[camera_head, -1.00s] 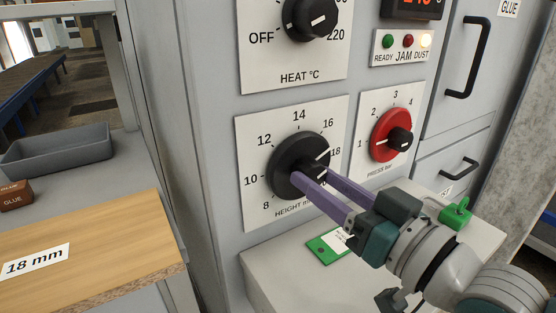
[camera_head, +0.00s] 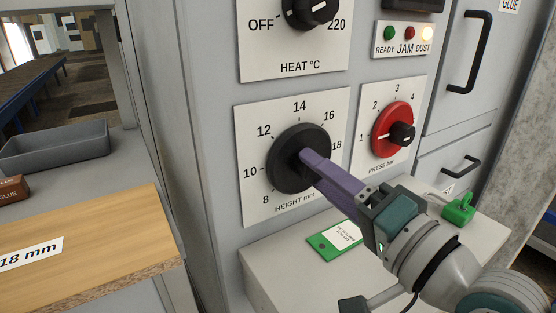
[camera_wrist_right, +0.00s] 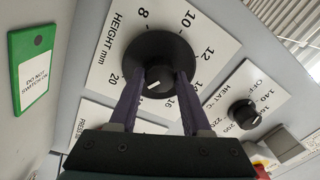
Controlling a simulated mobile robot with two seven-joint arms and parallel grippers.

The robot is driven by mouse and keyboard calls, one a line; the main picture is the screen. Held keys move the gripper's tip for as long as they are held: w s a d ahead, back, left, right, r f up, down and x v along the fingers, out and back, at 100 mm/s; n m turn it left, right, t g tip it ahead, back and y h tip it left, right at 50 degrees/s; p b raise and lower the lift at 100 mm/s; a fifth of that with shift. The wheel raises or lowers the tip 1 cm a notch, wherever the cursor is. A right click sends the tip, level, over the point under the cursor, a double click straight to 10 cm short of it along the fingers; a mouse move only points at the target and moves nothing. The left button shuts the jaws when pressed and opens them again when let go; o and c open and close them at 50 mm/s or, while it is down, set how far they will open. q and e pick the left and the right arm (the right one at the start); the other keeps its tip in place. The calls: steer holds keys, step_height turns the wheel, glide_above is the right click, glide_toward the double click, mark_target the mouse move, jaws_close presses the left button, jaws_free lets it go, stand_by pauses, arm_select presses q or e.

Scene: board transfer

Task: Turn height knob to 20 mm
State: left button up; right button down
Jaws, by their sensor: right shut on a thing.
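The height knob (camera_head: 283,148) is a round black dial with a raised centre grip, on a white plate marked 8 to 18 in the head view; 20 is hidden there. My right gripper (camera_head: 307,157) is shut on the centre grip, its purple fingers lined up one behind the other. In the right wrist view the fingers stand on both sides of the knob (camera_wrist_right: 160,47). A short white pointer there points down-left, roughly between the hidden 18 and the 20 mark; I cannot read it exactly. My left gripper is not in view.
The red pressure knob (camera_head: 383,128) sits close right of the height knob, and the heat knob (camera_head: 312,10) above. A green-edged tag (camera_head: 335,240) and a green part (camera_head: 458,209) lie on the ledge below. A board (camera_head: 90,235) labelled 18 mm lies left.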

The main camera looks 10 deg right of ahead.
steer(key=shift+m, duration=1.6)
steer(key=shift+c, duration=1.8)
jaws_free()
steer(key=v, duration=1)
steer(key=shift+a, duration=0.15)
